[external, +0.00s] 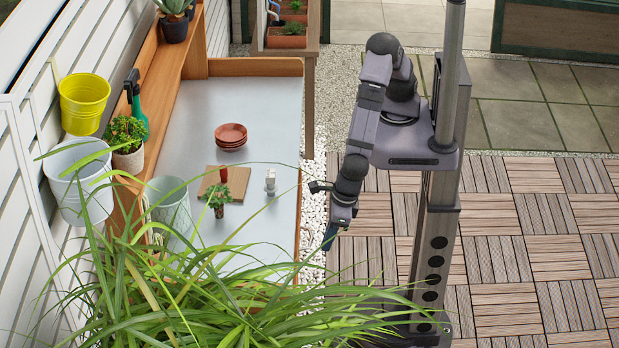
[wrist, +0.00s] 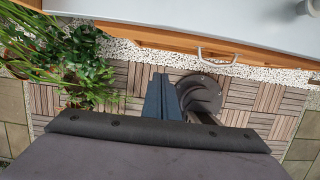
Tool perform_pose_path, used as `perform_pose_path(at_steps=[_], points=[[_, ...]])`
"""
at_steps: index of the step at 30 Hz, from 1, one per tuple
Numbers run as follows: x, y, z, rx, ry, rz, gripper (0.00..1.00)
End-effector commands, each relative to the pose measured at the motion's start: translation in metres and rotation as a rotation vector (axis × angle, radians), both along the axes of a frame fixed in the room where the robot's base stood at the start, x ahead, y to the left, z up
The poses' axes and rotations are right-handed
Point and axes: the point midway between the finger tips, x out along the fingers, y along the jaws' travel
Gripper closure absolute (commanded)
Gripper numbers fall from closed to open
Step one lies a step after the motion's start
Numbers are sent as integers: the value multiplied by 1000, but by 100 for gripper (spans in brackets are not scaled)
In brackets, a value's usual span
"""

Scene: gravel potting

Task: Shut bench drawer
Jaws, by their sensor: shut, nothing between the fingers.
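The bench (external: 262,110) has a grey metal top and wooden edges. In the wrist view its top (wrist: 190,12) runs along the upper edge, with the wooden drawer front (wrist: 265,58) below it. A silver bar handle (wrist: 217,60) stands out from that front. I cannot tell how far the drawer is out; in the external view the drawer front is hidden. My gripper (external: 330,237) hangs beyond the bench's right edge, pointing down over the gravel strip. In the wrist view my gripper (wrist: 161,97) has its dark blue fingers together and empty, apart from the handle and to its left.
A wooden board (external: 238,183), stacked terracotta saucers (external: 231,135), a red-handled tool, a small plant (external: 216,198) and a pale green pot (external: 170,208) are on the bench. Long grassy leaves (external: 200,300) cover its near end. Wood-tile floor (external: 540,210) lies open to the right.

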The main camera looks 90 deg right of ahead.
Motion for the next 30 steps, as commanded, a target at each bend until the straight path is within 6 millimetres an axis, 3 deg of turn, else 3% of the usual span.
perform_pose_path(at_steps=[10,17,23,30], points=[[-5,0,16,0,1,1,100],[-16,5,-5,-1,1,30,100],[-52,15,-64,-21,7,114,100],[-110,21,-158,-70,15,251,100]])
